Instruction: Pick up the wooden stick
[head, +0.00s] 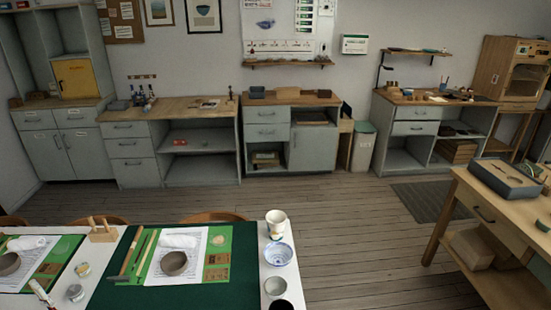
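The left stick (131,251) lies at the mat's left edge. Neither of my grippers is in view.
A white cup (276,224) and a blue-patterned bowl (278,254) stand at the table's right end. Open wooden floor (370,250) lies between this table and the right workbench (500,220).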

